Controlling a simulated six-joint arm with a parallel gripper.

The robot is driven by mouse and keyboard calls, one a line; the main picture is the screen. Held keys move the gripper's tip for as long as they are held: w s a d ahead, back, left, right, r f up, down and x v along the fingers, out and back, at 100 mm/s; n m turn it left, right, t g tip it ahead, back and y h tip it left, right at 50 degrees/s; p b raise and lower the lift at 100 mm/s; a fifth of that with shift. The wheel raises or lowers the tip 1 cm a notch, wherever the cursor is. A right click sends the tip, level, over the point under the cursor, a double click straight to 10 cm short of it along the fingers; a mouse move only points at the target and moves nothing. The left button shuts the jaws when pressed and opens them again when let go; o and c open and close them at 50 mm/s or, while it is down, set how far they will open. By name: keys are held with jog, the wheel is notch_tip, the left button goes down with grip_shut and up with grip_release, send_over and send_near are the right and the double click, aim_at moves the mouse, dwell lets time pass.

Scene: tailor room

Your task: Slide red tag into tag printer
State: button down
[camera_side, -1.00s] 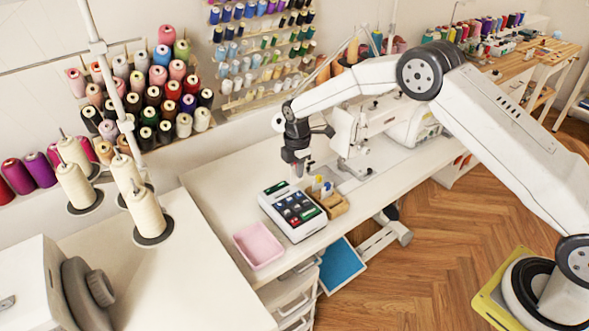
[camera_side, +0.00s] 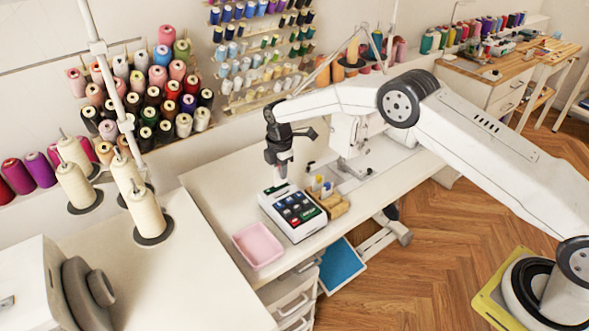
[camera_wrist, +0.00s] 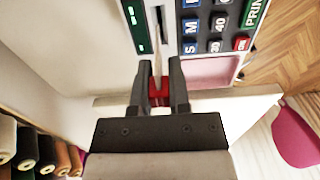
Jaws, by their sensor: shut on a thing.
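The tag printer (camera_side: 303,231) is a white box on the table with dark keys and a green panel. Its keys and a narrow slot (camera_wrist: 157,20) show at the top of the wrist view. My gripper (camera_side: 281,178) is just above the printer's back edge in the side view. In the wrist view my gripper (camera_wrist: 160,68) is shut on the red tag (camera_wrist: 159,94), which sits between the fingers, roughly in line with the slot. Whether the tag touches the printer I cannot tell. The tag is too small to make out in the side view.
A pink tray (camera_side: 258,246) lies in front of the printer, to the left. A wooden holder (camera_side: 334,206) with small coloured items stands right beside the printer. A sewing machine (camera_side: 350,135) stands behind. The white table (camera_side: 215,180) is clear left of the printer.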

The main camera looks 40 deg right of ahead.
aim_at(281, 184)
jog(key=shift+f, duration=1.4)
jog(key=shift+f, duration=1.9)
dwell(0.5)
jog(key=c, duration=0.5)
grip_release()
notch_tip(281, 184, up, 7)
jog(key=shift+r, duration=0.1)
jog(key=shift+s+d+r, duration=0.2)
jog(key=shift+s+d, duration=0.55)
jog(key=shift+s, duration=0.05)
jog(key=shift+s+d+r, duration=0.2)
jog(key=shift+s+d, duration=0.55)
jog(key=shift+s, duration=0.05)
jog(key=s+d+r, duration=0.1)
jog(key=s+d, duration=0.3)
jog(key=s, duration=0.6)
jog(key=s+d+r, duration=0.1)
jog(key=s+d, duration=0.2)
jog(key=s, duration=0.8)
jog(key=shift+s+d+r, duration=0.3)
jog(key=shift+d+r, duration=0.05)
jog(key=shift+r, duration=0.05)
